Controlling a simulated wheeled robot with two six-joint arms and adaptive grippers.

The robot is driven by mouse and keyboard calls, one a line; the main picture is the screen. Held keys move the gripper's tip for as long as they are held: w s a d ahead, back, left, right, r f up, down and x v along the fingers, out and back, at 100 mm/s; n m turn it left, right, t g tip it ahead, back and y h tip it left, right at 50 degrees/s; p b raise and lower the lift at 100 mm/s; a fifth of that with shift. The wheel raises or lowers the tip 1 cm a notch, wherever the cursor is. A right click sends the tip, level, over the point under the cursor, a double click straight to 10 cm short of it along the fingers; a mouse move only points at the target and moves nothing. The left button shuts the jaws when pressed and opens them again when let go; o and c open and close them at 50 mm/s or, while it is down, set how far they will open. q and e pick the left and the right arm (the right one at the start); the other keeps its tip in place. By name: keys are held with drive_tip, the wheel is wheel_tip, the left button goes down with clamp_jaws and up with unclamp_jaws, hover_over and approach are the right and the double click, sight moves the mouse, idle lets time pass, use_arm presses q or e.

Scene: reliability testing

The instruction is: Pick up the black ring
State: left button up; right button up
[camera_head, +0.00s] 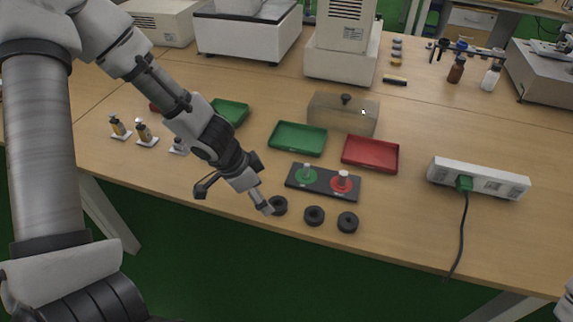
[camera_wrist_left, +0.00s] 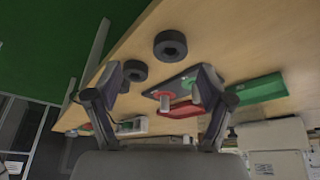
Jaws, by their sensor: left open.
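Three black rings lie in a row near the table's front edge: the left ring (camera_head: 281,206), the middle ring (camera_head: 314,215) and the right ring (camera_head: 347,223). My left gripper (camera_head: 236,199) is open and empty, over the front edge to the left of the row. One fingertip overlaps the left ring in the head view; I cannot tell whether it touches. In the left wrist view, a near ring (camera_wrist_left: 170,44) lies beyond the open fingers (camera_wrist_left: 160,82) and another ring (camera_wrist_left: 134,70) is beside a fingertip. A third is partly hidden behind that finger. My right gripper is not visible.
Behind the rings is a dark plate (camera_head: 323,183) with a green and a red peg base. Green tray (camera_head: 297,138), red tray (camera_head: 370,154) and a lidded box (camera_head: 343,115) stand further back. A power strip (camera_head: 478,178) with a hanging cable is at right.

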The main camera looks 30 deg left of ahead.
sight(276, 201)
use_arm(q)
drive_tip(key=w+f+b, duration=0.2)
drive_tip(key=shift+w+d+f, duration=0.15)
drive_tip(key=shift+w+f, duration=0.05)
drive_tip(key=shift+w, duration=0.2)
drive_tip(key=shift+w+d+f+b, duration=0.1)
drive_tip(key=shift+d+f+b, duration=0.15)
drive_tip(key=shift+b, duration=0.35)
drive_tip(key=b+x, duration=0.3)
drive_tip(key=x, duration=0.1)
drive_tip(key=shift+a+b, duration=0.25)
drive_tip(key=shift+b, duration=0.1)
drive_tip(key=shift+w+d+f, duration=0.15)
drive_tip(key=shift+w, duration=0.05)
drive_tip(key=shift+r, duration=0.2)
drive_tip(key=shift+s+r, duration=0.1)
drive_tip(key=shift+s, duration=0.05)
drive_tip(key=c, duration=1.1)
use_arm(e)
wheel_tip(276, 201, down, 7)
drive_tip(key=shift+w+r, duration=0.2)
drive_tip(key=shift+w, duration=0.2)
